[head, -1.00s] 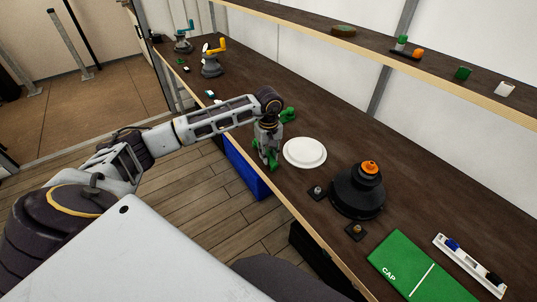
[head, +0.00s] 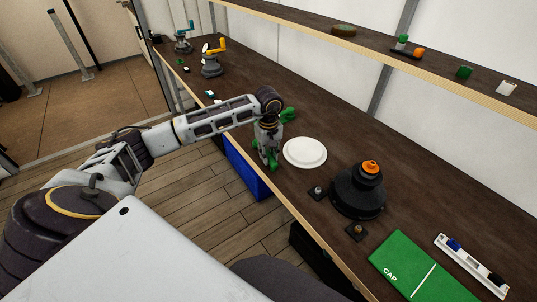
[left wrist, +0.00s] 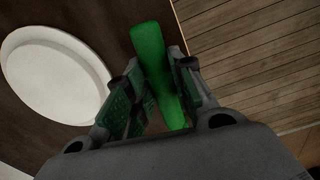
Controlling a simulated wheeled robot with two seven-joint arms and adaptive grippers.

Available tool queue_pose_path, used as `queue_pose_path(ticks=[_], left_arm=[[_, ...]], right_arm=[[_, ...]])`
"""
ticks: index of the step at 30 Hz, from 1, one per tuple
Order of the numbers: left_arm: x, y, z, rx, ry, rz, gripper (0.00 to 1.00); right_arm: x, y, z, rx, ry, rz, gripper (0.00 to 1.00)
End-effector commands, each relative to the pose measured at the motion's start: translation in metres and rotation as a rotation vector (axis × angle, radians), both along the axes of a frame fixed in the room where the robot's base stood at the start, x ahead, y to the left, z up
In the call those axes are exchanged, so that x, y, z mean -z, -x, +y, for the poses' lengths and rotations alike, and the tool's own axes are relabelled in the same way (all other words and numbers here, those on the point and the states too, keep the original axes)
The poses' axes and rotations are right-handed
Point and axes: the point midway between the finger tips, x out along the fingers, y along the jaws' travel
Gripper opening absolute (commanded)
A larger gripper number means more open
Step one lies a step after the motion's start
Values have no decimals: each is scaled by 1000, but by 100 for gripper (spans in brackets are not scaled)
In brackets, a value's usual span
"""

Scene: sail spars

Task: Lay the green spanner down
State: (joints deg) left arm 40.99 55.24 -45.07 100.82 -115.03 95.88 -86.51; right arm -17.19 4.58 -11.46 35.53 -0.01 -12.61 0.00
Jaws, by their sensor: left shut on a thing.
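The green spanner (left wrist: 150,52) lies lengthwise between the fingers of my left gripper (left wrist: 150,98) in the left wrist view. My left gripper (head: 268,163) is shut on the spanner, pointing down at the front edge of the dark bench (head: 335,120), left of a white round plate (head: 305,148). I cannot tell whether the spanner touches the bench. My right gripper is out of view.
The plate also shows in the left wrist view (left wrist: 50,75). A black stepped stand with an orange top (head: 358,195), a green CAP mat (head: 405,262) and a white tray (head: 470,265) are to the right. A blue crate (head: 245,170) stands below the edge. Bare bench lies behind the plate.

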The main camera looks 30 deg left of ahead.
Motion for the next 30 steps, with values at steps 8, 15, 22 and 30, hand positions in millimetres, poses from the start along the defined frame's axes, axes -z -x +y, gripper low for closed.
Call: queue_pose_path(ticks=[8,15,22,30], left_arm=[[1,0,0,0,1,-1,0],[3,0,0,0,1,-1,0],[4,0,0,0,1,-1,0],[5,0,0,0,1,-1,35]], right_arm=[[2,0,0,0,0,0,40],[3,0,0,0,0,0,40],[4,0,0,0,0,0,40],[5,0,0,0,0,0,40]])
